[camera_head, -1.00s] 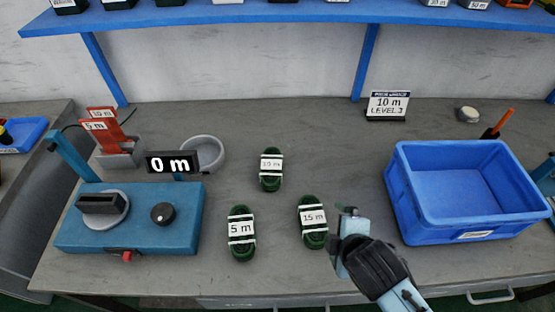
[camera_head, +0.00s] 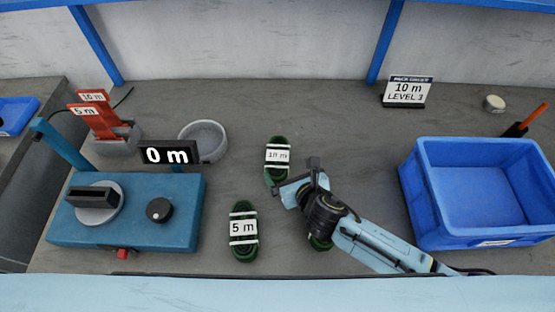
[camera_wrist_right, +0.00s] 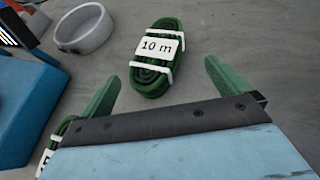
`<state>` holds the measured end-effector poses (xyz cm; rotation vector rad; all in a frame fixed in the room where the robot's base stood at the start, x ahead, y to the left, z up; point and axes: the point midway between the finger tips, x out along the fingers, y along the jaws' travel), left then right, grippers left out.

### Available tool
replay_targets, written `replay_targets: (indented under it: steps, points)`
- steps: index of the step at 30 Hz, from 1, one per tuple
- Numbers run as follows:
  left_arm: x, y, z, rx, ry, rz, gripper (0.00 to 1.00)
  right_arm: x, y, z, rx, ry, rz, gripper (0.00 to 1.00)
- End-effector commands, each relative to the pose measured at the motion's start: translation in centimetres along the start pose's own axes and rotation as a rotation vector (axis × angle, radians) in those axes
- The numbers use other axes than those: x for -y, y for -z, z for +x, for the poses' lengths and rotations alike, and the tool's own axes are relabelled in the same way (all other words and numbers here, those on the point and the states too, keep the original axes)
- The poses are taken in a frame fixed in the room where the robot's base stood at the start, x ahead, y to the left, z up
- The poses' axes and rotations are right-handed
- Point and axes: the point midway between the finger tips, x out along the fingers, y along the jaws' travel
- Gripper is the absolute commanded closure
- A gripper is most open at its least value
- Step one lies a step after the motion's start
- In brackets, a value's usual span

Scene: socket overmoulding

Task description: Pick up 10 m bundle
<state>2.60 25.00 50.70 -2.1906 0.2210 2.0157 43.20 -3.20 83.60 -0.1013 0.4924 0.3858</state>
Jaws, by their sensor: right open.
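The 10 m bundle (camera_head: 277,158) is a green coil with white bands and a label, lying on the grey table in the head view. In the right wrist view the 10 m bundle (camera_wrist_right: 157,58) lies just beyond and between the open fingers. My right gripper (camera_head: 296,178) is open and empty, close to the near side of this bundle; its fingers also show in the right wrist view (camera_wrist_right: 160,85). The 5 m bundle (camera_head: 243,232) lies nearer to me on the left. The third bundle (camera_head: 320,243) is mostly hidden under my right arm. My left gripper is not in view.
A blue bin (camera_head: 420,220) stands at the right. A teal machine (camera_head: 120,235) with a "0 m" display (camera_head: 168,154) stands at the left, beside a grey round dish (camera_head: 222,143). A "10 m LEVEL 3" sign (camera_head: 407,92) stands at the back.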

Motion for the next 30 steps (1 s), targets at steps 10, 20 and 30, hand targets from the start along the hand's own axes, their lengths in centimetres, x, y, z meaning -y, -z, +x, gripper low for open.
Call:
replay_targets:
  steps: [10, 20, 30]
  points:
    - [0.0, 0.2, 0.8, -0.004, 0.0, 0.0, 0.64, -0.2, -0.5, 3.1, 0.002, 0.0, 0.004, 0.0]
    - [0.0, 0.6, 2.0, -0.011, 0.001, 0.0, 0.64, -0.3, -1.0, 7.0, -0.001, 0.001, 0.003, 0.0]
    - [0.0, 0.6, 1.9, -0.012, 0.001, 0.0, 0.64, -0.3, -1.1, 7.0, 0.0, 0.001, 0.003, 0.12]
